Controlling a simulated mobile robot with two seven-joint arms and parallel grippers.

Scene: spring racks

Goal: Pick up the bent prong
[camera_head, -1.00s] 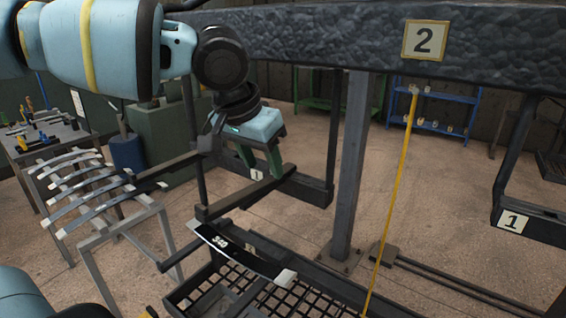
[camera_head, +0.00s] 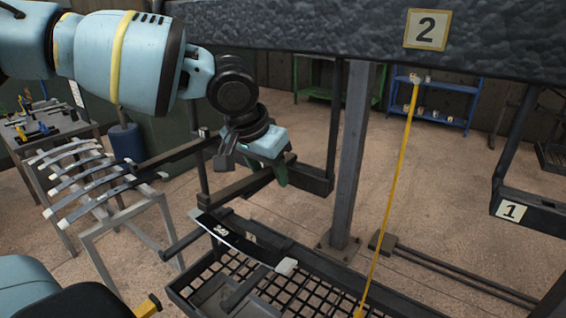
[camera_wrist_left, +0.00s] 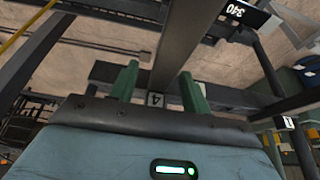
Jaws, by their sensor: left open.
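My left gripper (camera_head: 277,172) hangs below the beam, beyond the black leaf marked 340, its green fingers pointing down and partly hidden by its body. In the left wrist view its two fingers (camera_wrist_left: 158,70) stand apart with nothing between them. A dark bar (camera_head: 228,194) runs just below and left of the gripper in the head view. A dark bar (camera_wrist_left: 227,96) also passes behind the fingers in the wrist view. I cannot tell which bar is the bent prong, or whether the fingers are around one. My right gripper is not in view.
The leaf marked 340 (camera_head: 240,240) lies on bars above a grid tray (camera_head: 290,297). Several leaves rest on a stand (camera_head: 95,258) at the left. A grey post (camera_head: 348,160) and a yellow strap (camera_head: 395,180) stand to the right. A dark beam (camera_head: 300,35) spans above.

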